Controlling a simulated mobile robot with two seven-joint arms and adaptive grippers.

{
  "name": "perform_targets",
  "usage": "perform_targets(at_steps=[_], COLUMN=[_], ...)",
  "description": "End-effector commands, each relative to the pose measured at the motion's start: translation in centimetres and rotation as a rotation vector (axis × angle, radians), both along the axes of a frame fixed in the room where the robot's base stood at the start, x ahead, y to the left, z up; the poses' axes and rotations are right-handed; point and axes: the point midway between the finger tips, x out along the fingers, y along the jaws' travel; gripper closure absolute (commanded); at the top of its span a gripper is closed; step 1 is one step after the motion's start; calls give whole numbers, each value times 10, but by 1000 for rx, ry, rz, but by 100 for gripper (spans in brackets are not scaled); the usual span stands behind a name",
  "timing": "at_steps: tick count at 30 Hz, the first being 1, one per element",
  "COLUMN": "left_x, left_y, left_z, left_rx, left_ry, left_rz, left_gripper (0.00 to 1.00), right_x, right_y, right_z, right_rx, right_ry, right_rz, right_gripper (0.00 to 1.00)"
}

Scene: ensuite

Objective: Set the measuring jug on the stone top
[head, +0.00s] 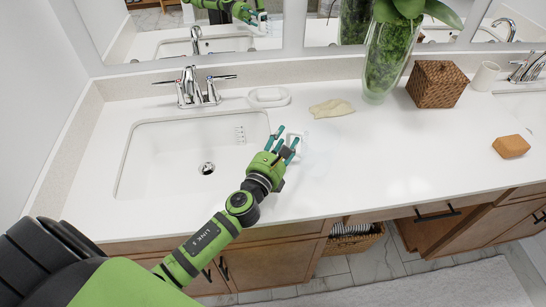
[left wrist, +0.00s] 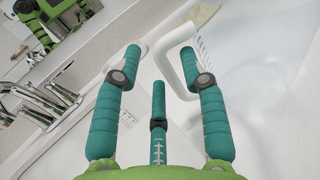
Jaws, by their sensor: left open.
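The measuring jug (head: 318,154) is clear and hard to make out against the white stone top (head: 400,150). It appears to stand there, just right of my left gripper. In the left wrist view its white handle (left wrist: 181,66) and dark scale marks (left wrist: 202,48) show. My left gripper (head: 287,141) is open at the handle, beside the sink's right edge. In the left wrist view the handle loop lies beyond the fingers, partly behind the right-hand finger; I cannot tell whether they touch. My right gripper is not in view.
A sink (head: 180,165) with a tap (head: 190,88) lies left. Behind are a soap dish (head: 269,97), a beige cloth (head: 332,108) and a glass vase (head: 383,65). A wicker box (head: 436,84), cup (head: 485,76) and orange-brown block (head: 511,146) are right. The middle right counter is clear.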

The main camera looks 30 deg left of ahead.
Motion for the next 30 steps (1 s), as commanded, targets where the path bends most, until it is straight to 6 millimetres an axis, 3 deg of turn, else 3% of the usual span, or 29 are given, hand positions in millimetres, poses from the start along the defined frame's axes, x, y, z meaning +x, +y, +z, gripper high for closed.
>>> perform_targets(at_steps=[6,12,18,30], left_x=[-51,-84,-99,-100], left_y=[-1,-2,-2,-2], left_z=[-4,-3,0,1], left_rx=[-1,0,1,0], left_ry=[3,1,-1,-2], left_rz=[-3,-1,-1,-1], left_gripper=[58,58,58,58], right_x=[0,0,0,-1], right_y=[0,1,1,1], right_z=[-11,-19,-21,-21], right_rx=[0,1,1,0], right_ry=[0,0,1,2], right_rz=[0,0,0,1], right_gripper=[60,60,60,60])
